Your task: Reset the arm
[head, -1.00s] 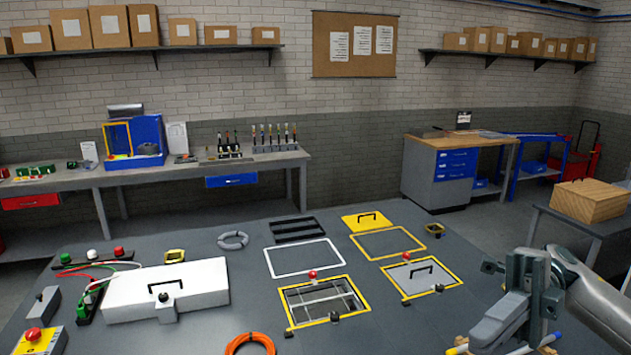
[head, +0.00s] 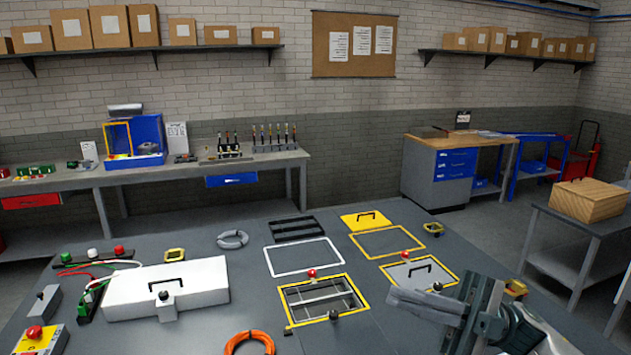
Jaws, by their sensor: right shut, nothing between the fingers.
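My right gripper (head: 402,302) comes in from the lower right, with its grey fingers together and pointing left. Nothing shows between the fingers. It is over the grey chassis top (head: 235,285), in front of the right grey panel (head: 402,271) with a yellow edge and black handle. My left gripper is not in view.
A white lidded box (head: 192,288) stands on the left. A yellow-edged opening (head: 285,297) with dark bars is left of my gripper. An orange cable coil (head: 250,337) lies at the front. A wooden box (head: 588,203) stands on a side table at right.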

